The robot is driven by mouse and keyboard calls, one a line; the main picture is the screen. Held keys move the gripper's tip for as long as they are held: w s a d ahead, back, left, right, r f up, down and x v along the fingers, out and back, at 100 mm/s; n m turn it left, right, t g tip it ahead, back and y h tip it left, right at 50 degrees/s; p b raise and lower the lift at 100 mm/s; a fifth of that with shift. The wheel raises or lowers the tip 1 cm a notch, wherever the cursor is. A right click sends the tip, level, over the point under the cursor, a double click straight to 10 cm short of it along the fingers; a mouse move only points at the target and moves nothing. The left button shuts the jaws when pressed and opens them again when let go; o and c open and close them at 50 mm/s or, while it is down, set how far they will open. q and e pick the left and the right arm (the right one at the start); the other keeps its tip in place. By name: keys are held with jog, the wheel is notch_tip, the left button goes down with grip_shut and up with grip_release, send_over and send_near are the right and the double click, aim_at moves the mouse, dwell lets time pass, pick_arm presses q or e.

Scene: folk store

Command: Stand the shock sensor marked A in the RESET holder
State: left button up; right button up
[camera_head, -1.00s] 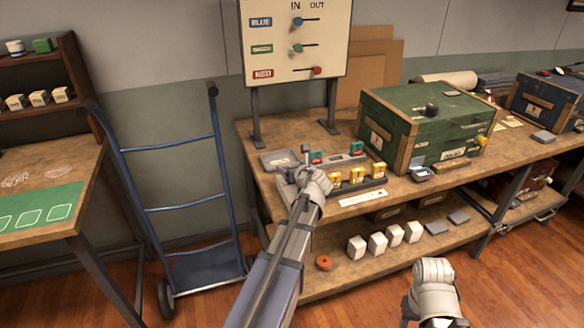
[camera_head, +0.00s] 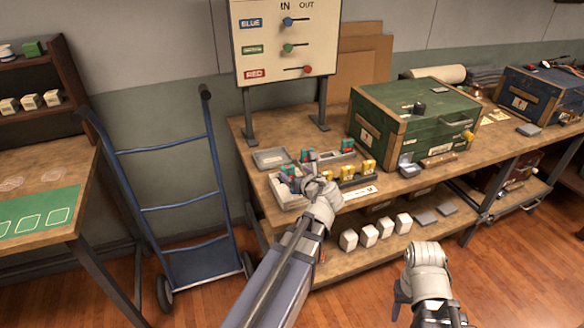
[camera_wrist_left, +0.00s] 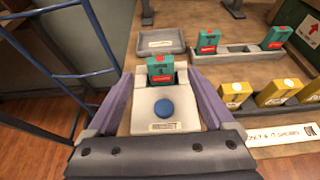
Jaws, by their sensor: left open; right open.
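A teal shock sensor (camera_wrist_left: 160,69) stands upright in the back of a pale holder (camera_wrist_left: 142,124) with a blue button (camera_wrist_left: 164,109) and a front label, too small to read surely. The sensor's letter is unclear. My left gripper (camera_wrist_left: 158,84) is open, its purple fingers on either side of the holder and sensor; contact cannot be told. In the head view the left gripper (camera_head: 302,178) partly covers the pale holder (camera_head: 288,198). Two more teal sensors stand in a grey rack, one at its left end (camera_wrist_left: 209,41) and one at its right (camera_wrist_left: 276,38). My right gripper (camera_head: 402,293) is open and empty, low in front of the bench.
A shallow grey tray (camera_wrist_left: 161,41) lies behind the holder. Yellow sensors (camera_wrist_left: 234,93) stand in a dark rack to the right. A green chest (camera_head: 400,125) fills the bench farther right. A board with levers (camera_head: 287,40) stands behind. A blue hand truck (camera_head: 180,208) stands left.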

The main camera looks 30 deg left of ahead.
pick_arm(q)
jog(key=shift+s+d, duration=0.1)
jog(key=shift+d, duration=0.05)
jog(key=s+d+f+n+g+h, duration=0.3)
jog(key=s+d+n, duration=0.3)
jog(key=d, duration=0.3)
jog(key=s+d+f+n+g+h, duration=0.3)
jog(key=s+d+f+n, duration=0.3)
jog(key=d+n, duration=0.3)
jog(key=s+d+f+n+g+h, duration=0.3)
jog(key=s+d+n, duration=0.4)
jog(key=d, duration=0.3)
jog(key=shift+s+d+f, duration=0.35)
jog(key=shift+s+f, duration=0.3)
